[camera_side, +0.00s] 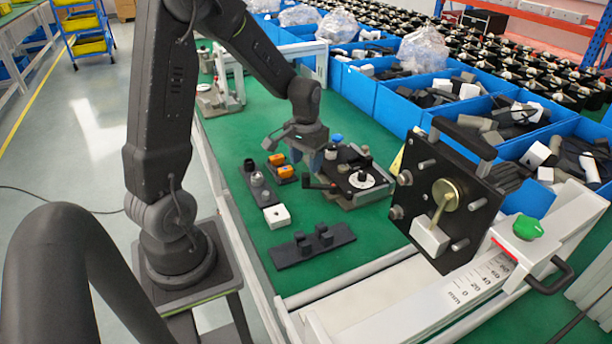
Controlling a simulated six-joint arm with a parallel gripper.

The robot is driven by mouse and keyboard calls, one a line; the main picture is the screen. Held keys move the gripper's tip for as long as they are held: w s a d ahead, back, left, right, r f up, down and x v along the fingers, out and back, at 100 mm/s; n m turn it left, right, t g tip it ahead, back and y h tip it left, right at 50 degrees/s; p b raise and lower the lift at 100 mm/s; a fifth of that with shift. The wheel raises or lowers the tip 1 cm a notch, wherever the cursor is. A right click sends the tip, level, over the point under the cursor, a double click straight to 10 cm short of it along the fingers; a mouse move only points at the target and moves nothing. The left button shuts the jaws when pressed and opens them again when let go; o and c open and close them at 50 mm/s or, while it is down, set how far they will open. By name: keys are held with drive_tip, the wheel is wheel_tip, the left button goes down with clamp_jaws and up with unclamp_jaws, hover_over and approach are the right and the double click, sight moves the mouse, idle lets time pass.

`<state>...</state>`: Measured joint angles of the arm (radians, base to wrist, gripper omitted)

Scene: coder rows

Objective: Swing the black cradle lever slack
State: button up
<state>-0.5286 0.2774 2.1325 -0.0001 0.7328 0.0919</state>
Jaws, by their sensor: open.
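A dark fixture (343,194) stands on the green bench near the middle of the side view. A black lever (321,185) sticks out at its left side; I take it to be the cradle lever. My gripper (320,168) is open and points down just above and behind this lever. Its fingertips are small in view, and I cannot tell whether they touch the lever. A round white dial (362,180) with a black knob sits on top of the fixture. The gripper hides the fixture's back left part.
Left of the fixture are orange blocks (277,160), a dark rack of pegs (259,183), a white block (277,216) and a black bracket plate (313,245). A tilted black plate with a brass pendulum (445,195) stands at right. Blue bins (400,104) line the back.

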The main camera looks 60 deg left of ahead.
sight(306, 175)
drive_tip(key=shift+f, duration=2.65)
drive_tip(key=shift+c, duration=0.5)
clamp_jaws()
